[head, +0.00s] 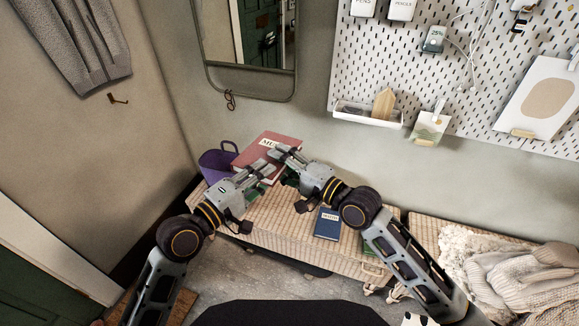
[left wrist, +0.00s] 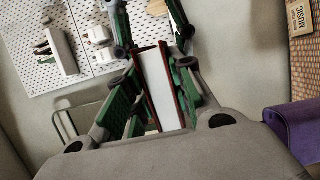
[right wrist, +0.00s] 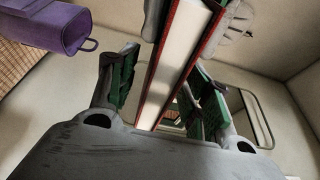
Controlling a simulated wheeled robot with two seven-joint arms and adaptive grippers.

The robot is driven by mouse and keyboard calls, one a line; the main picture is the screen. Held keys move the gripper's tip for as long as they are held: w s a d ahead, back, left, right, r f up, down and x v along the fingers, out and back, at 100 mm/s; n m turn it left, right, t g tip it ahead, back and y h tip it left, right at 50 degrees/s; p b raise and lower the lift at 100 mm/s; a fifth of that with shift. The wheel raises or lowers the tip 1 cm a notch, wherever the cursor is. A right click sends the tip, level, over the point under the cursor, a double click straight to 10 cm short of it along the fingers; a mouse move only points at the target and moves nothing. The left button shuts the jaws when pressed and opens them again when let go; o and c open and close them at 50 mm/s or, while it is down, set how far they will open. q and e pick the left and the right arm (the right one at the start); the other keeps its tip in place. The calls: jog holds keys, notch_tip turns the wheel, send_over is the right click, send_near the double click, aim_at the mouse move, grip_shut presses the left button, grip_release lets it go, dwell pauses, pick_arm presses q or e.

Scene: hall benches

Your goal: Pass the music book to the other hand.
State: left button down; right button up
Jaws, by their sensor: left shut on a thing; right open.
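The music book (head: 262,158) is red, with a pale label that starts "MU", and is held tilted above the woven bench. My left gripper (head: 264,172) is shut on it. In the left wrist view the book's white page edge (left wrist: 161,88) stands between the fingers. My right gripper (head: 279,155) is open at the book's right side. In the right wrist view the book (right wrist: 178,62) runs between its spread green fingers, with a gap visible on the left. The grippers hide part of the cover in the head view.
A purple basket (head: 217,165) stands on the woven bench (head: 275,222) at the left. A dark blue book (head: 327,224) lies on the bench, with a green thing partly hidden beside it. A pegboard (head: 460,80) and mirror hang behind. Knitwear (head: 515,262) lies at the right.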

aim_at(268, 139)
jog(key=shift+x, duration=2.25)
grip_shut()
pick_arm(q)
jog(key=c, duration=1.1)
grip_release()
jog(key=shift+c, duration=0.2)
